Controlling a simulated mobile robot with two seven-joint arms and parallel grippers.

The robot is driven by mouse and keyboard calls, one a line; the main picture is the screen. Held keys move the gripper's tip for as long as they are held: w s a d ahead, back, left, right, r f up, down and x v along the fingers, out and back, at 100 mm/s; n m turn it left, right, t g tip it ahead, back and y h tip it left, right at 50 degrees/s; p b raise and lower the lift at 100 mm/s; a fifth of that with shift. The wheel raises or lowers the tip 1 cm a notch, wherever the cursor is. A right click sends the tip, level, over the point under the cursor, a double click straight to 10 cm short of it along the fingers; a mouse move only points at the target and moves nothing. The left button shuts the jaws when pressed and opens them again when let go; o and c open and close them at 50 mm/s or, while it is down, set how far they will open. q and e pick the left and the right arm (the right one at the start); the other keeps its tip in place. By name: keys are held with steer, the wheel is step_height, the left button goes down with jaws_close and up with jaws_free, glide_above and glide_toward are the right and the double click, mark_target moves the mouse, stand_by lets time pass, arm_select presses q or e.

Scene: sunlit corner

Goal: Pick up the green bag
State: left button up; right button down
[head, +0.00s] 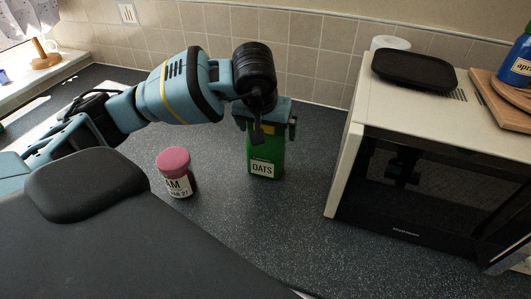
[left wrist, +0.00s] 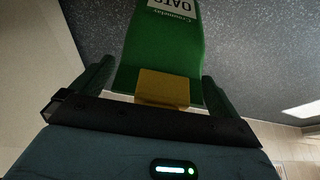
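The green bag (head: 264,160), labelled OATS, stands upright on the counter near the middle of the head view. My left gripper (head: 266,124) is over its top, with the fingers at its two sides. In the left wrist view the green bag (left wrist: 160,50) fills the space between the fingers of my left gripper (left wrist: 158,82). Both fingers appear pressed against its edges, and a yellow clip or patch (left wrist: 162,88) shows near its top. Whether its base touches the counter is hard to tell. My right gripper is not in view.
A jar with a pink lid (head: 175,172) stands left of the bag. A microwave (head: 400,190) with a black tray (head: 413,70) on top stands to the right. A tiled wall is behind. The dark counter (head: 262,220) in front of the bag is clear.

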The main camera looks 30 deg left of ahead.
arm_select(q)
steer(key=c, duration=1.4)
steer(key=shift+o, duration=0.2)
steer(key=shift+r, duration=0.2)
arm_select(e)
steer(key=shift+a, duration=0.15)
